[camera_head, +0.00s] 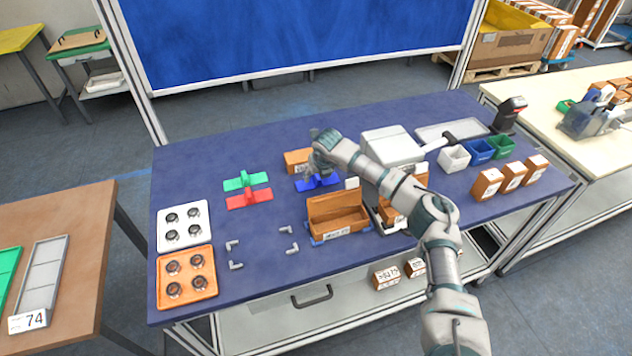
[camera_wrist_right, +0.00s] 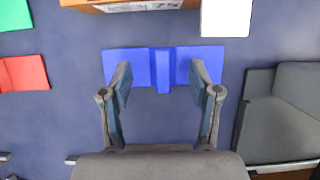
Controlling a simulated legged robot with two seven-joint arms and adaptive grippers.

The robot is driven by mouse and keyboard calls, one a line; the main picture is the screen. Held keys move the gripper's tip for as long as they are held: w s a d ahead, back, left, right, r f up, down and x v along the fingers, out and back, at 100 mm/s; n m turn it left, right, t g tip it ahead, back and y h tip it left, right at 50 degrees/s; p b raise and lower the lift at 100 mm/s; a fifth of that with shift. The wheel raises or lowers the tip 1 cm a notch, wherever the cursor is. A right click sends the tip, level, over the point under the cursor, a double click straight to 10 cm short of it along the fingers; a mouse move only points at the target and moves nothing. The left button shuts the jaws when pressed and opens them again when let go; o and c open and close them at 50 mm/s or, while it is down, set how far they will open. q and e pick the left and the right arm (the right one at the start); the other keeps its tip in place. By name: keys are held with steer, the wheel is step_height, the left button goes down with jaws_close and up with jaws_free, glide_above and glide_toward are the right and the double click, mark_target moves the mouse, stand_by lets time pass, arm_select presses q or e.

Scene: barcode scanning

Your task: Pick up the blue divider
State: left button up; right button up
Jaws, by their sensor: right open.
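The blue divider (camera_head: 317,184) lies on the blue table top, behind the open brown box and partly hidden by my right gripper (camera_head: 318,170) in the head view. In the right wrist view the blue divider (camera_wrist_right: 162,68) shows as a flat piece with a raised rib in its middle. My right gripper (camera_wrist_right: 161,84) is open, with one fingertip over each side of the divider and the rib between them. Nothing is held; whether the fingertips touch the divider I cannot tell. My left gripper is not in view.
A green divider (camera_head: 246,181) and a red divider (camera_head: 249,198) lie to the left. A brown box (camera_head: 297,161) stands just behind the blue divider, and a white block (camera_head: 352,183) is at its right. The open brown box (camera_head: 337,214) stands in front.

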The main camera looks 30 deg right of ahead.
mark_target(318, 175)
steer(key=shift+x, duration=0.75)
steer(key=shift+w+d+f, duration=0.1)
steer(key=shift+d+f, duration=0.15)
steer(key=shift+d, duration=0.2)
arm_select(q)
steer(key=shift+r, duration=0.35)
arm_select(e)
steer(key=shift+a+r, duration=0.1)
steer(key=shift+a, duration=0.25)
steer(key=c, duration=1.1)
steer(key=shift+d+r, duration=0.1)
steer(key=shift+r, duration=0.15)
step_height(318, 175, up, 9)
steer(key=shift+p, duration=0.45)
jaws_close()
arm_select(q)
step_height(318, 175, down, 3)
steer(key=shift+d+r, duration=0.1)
arm_select(e)
steer(key=shift+r, duration=0.3)
